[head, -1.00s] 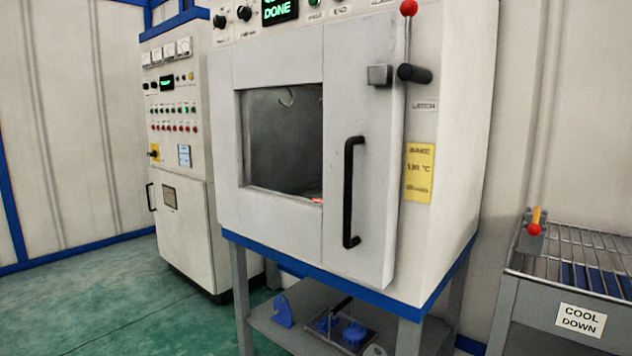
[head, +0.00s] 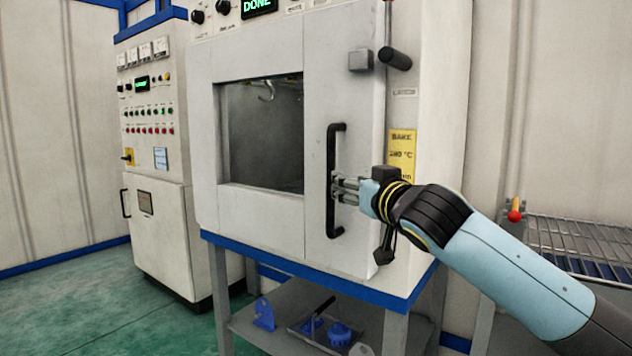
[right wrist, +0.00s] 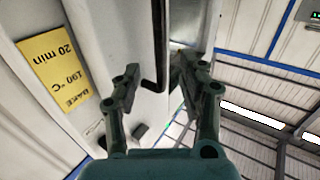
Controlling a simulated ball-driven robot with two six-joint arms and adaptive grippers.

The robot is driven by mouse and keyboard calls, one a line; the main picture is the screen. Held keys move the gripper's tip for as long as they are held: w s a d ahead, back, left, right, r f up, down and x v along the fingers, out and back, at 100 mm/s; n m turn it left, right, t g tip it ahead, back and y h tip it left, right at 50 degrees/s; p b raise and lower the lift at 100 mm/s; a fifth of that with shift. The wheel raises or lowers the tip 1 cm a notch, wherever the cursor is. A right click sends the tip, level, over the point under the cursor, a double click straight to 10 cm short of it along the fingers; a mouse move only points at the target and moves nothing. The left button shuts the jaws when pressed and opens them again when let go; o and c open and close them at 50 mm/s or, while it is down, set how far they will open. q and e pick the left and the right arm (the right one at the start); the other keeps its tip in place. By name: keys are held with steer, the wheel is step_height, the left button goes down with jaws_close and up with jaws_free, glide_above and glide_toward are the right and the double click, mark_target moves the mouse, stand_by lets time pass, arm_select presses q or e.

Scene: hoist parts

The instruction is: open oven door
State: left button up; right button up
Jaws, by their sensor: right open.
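The oven door (head: 260,215) is light grey with a dark window, and I make out no clear gap at its edge. Its black vertical handle (head: 331,215) stands on the right part of the door. My right gripper (head: 342,188) is at the handle's middle, reaching in from the right. In the right wrist view the handle (right wrist: 158,45) shows between the two spread fingers (right wrist: 160,75); whether they touch it I cannot tell. My left gripper is not in view.
A control cabinet (head: 150,215) stands left of the oven. A wire cooling rack (head: 575,240) with a red-knobbed lever is at the right. Blue parts (head: 264,314) lie on the shelf under the oven. The green floor (head: 90,310) at front left is clear.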

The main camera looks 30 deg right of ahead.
steer(key=w+d, duration=0.2)
steer(key=w, duration=0.8)
jaws_close()
steer(key=shift+w, duration=0.1)
steer(key=shift+w+f, duration=0.15)
steer(key=shift+f, duration=0.1)
